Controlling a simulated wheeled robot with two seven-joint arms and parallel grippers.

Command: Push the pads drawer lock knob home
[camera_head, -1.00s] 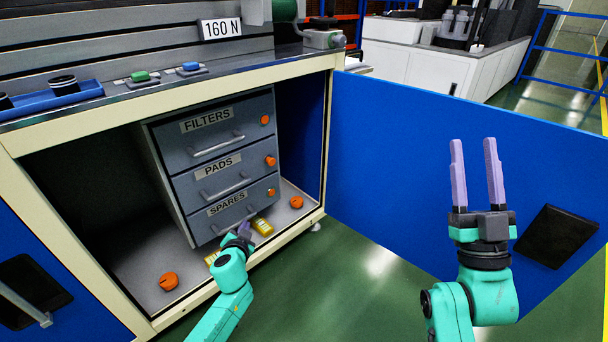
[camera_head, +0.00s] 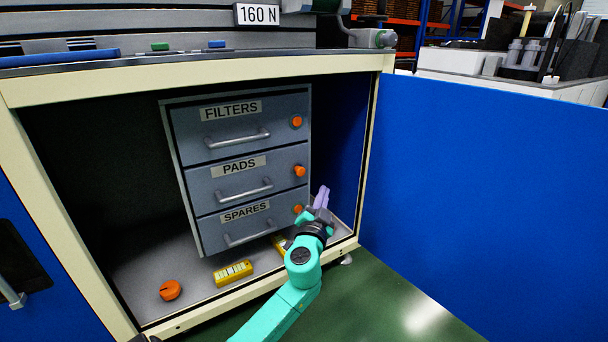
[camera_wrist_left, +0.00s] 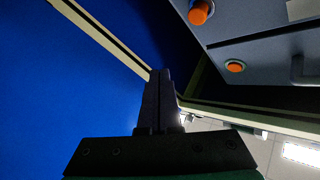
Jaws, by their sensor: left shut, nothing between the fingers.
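The grey drawer unit stands in the open cabinet, its FILTERS, PADS and SPARES drawers (camera_head: 218,220) looking closed. The orange pads knob (camera_head: 300,171) sits at the right of the PADS drawer (camera_head: 280,182) and sticks out more than the filters knob (camera_head: 297,122). In the left wrist view, which looks upside down, the pads knob (camera_wrist_left: 199,12) protrudes at the top and the filters knob (camera_wrist_left: 235,66) sits flatter. My left gripper (camera_head: 323,196) is shut and empty, right of the spares knob (camera_head: 298,209) and apart from the pads knob. My right gripper is out of view.
An orange piece (camera_head: 170,290) and a yellow pack (camera_head: 232,272) lie on the cabinet floor; another yellow pack (camera_head: 278,243) is partly hidden by my left arm. The cream cabinet frame (camera_head: 368,170) and blue door (camera_head: 470,190) bound the right side.

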